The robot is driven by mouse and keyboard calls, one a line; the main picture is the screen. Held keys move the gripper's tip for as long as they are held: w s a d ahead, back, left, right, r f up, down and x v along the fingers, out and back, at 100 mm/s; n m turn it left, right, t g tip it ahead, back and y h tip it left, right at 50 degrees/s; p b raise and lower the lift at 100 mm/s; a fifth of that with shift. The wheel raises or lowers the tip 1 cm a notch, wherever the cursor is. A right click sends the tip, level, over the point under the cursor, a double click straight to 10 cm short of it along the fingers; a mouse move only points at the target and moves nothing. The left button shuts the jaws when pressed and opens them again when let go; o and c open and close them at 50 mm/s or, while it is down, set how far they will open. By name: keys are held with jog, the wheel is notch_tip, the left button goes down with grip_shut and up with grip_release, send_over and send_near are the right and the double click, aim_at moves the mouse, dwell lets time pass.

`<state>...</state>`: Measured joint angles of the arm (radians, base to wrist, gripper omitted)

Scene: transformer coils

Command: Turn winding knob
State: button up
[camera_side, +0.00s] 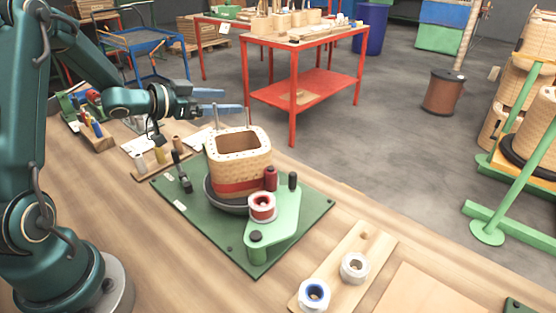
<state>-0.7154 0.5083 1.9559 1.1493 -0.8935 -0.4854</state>
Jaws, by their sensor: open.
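My gripper (222,101) is open and empty, its two blue-grey fingers spread above and behind the coil. The square tan coil (237,150), with a red band low on it, stands upright in a dark round holder (212,194) on the green base plate (317,208). In front of it is a green bracket (283,217) with a dark red upright piece (271,179), a black knob (292,181), a low black knob (256,236) and a spool of red wire (262,207). I cannot tell which is the winding knob. My gripper touches none of these.
A small black lever (183,178) stands left of the coil. Small tools and bobbins (177,143) lie behind it. Two tape rolls (354,267) (314,294) sit on a wooden board at the front right. A red table (305,75) stands beyond the bench.

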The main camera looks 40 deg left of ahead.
jog(key=d+r+n+y, duration=0.3)
jog(key=r+n+y, duration=0.4)
jog(key=r, duration=0.7)
jog(key=s+d+f+n+g+h, duration=0.3)
jog(key=s+d+n+g+h, duration=0.2)
jog(key=s+d, duration=0.7)
jog(key=s+n+g, duration=0.2)
jog(key=n, duration=0.1)
jog(key=shift+s+d+f+g+h, duration=0.2)
jog(key=shift+s+f+g+h, duration=0.05)
jog(key=shift+f+g+h, duration=0.15)
jog(key=shift+r, duration=0.15)
